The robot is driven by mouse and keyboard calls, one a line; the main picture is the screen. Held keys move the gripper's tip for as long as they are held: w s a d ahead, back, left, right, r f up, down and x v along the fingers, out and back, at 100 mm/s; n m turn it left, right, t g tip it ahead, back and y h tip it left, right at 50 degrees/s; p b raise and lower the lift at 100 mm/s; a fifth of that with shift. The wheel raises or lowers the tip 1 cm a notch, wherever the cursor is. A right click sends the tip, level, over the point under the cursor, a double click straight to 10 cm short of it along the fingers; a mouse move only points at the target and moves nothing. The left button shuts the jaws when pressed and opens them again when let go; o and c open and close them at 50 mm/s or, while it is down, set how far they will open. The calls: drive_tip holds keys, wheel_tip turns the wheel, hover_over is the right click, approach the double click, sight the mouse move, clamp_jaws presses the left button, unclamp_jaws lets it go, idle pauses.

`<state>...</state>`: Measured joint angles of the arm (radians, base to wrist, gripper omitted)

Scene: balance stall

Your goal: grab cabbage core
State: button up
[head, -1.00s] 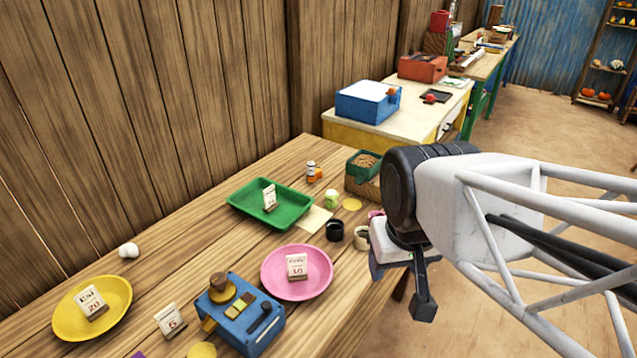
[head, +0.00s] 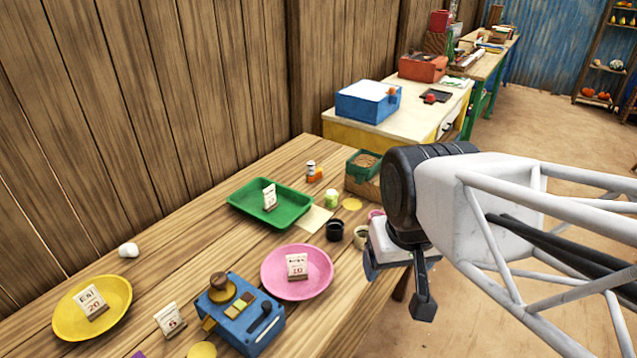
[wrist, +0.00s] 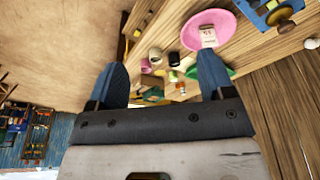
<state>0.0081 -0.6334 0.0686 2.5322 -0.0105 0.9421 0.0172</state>
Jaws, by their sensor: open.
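No object is clearly recognisable as a cabbage core. A small green-and-white piece (head: 331,199) stands on the wooden table between the green tray and a dark cup; it may be the core, but it is too small to tell. A small white piece (head: 128,250) lies alone near the wall at the left. My gripper (head: 398,285) hangs at the table's right edge, apart from both pieces. In the wrist view my gripper (wrist: 162,78) has its two blue fingers wide apart, with nothing held between them.
A green tray (head: 246,208), a pink plate (head: 284,290), a yellow plate (head: 66,322) and a blue box device (head: 262,328) occupy the table. A dark cup (head: 335,231) and a green-rimmed box (head: 361,186) stand near my gripper. The wooden wall borders the table's back.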

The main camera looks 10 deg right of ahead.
drive_tip(key=w+a+f+m+y, duration=0.1)
drive_tip(key=w+a+m+y, duration=0.25)
drive_tip(key=w, duration=0.45)
drive_tip(key=w+a+f+m+y, duration=0.2)
drive_tip(key=w+a+m, duration=0.15)
drive_tip(key=w, duration=0.45)
drive_tip(key=m+t+y, duration=0.4)
drive_tip(key=m+t, duration=0.2)
drive_tip(key=m, duration=0.9)
hover_over(334, 195)
drive_tip(key=s+a, duration=0.5)
drive_tip(key=s, duration=0.8)
wheel_tip(334, 195, down, 12)
drive_tip(key=w+d+f+m+t+h, duration=0.1)
drive_tip(key=w+d+f+m, duration=0.1)
drive_tip(key=w+f, duration=0.1)
drive_tip(key=w+d+f+m+t+h, duration=0.1)
drive_tip(key=w+d+f+m, duration=0.1)
drive_tip(key=w+f+m, duration=0.1)
drive_tip(key=w+d+f+m+t+h, duration=0.1)
drive_tip(key=w+d+f+m, duration=0.2)
drive_tip(key=f, duration=0.2)
drive_tip(key=shift+f, duration=0.3)
drive_tip(key=shift+x, duration=1.3)
drive_tip(key=shift+w, duration=0.1)
